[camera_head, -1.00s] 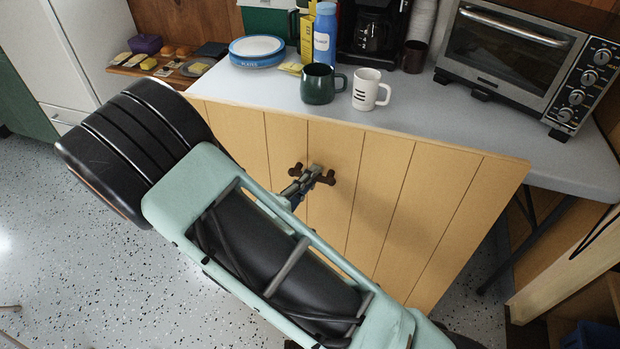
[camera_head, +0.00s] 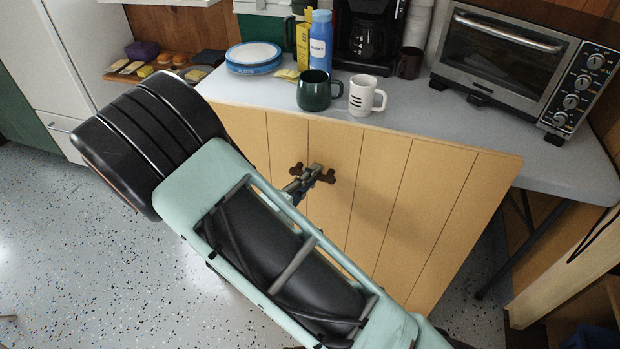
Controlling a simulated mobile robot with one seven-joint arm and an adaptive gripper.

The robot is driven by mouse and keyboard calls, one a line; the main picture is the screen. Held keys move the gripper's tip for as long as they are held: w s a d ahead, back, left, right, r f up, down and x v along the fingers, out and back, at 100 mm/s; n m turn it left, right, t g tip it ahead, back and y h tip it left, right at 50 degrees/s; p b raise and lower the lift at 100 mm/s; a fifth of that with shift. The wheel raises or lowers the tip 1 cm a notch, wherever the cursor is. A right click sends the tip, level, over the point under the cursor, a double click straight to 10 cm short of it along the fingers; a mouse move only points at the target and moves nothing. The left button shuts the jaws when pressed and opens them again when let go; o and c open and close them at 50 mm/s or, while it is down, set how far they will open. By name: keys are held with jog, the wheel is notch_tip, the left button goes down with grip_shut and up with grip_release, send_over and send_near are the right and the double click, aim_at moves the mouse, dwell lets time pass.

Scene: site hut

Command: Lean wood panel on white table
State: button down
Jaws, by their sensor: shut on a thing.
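The wood panel (camera_head: 385,205) is a broad, light tan board with vertical grooves. It stands nearly upright in front of the white table (camera_head: 440,118), its top edge along the table's front edge. I cannot tell whether the two touch. My gripper (camera_head: 312,176) is at the upper middle of the panel's face, shut on a dark brown handle (camera_head: 327,175) there. My arm hides the panel's lower left part and most of its bottom edge.
A green mug (camera_head: 314,92) and a white mug (camera_head: 364,96) stand near the table's front edge. Behind are plates (camera_head: 253,58), a blue bottle (camera_head: 320,40), a coffee maker (camera_head: 368,35) and a toaster oven (camera_head: 510,60). Speckled floor (camera_head: 150,280) is open at left.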

aim_at(317, 163)
jog(key=shift+w+d+r, duration=0.15)
jog(key=shift+w+r, duration=0.05)
jog(key=shift+w, duration=0.15)
jog(key=shift+w, duration=0.1)
jog(key=shift+w+d, duration=0.3)
jog(key=shift+w, duration=0.4)
jog(key=shift+w+d, duration=0.25)
jog(key=shift+w, duration=0.45)
jog(key=shift+w, duration=0.15)
jog(key=shift+w+d+f+g+y, duration=0.1)
jog(key=shift+w+d+g+y, duration=0.15)
jog(key=shift+w, duration=0.45)
jog(key=shift+w+d+f+g+y, duration=0.15)
jog(key=shift+w+d+g, duration=0.15)
jog(key=shift+w, duration=0.4)
jog(key=shift+r, duration=0.1)
jog(key=c, duration=2)
grip_release()
jog(key=shift+c, duration=0.2)
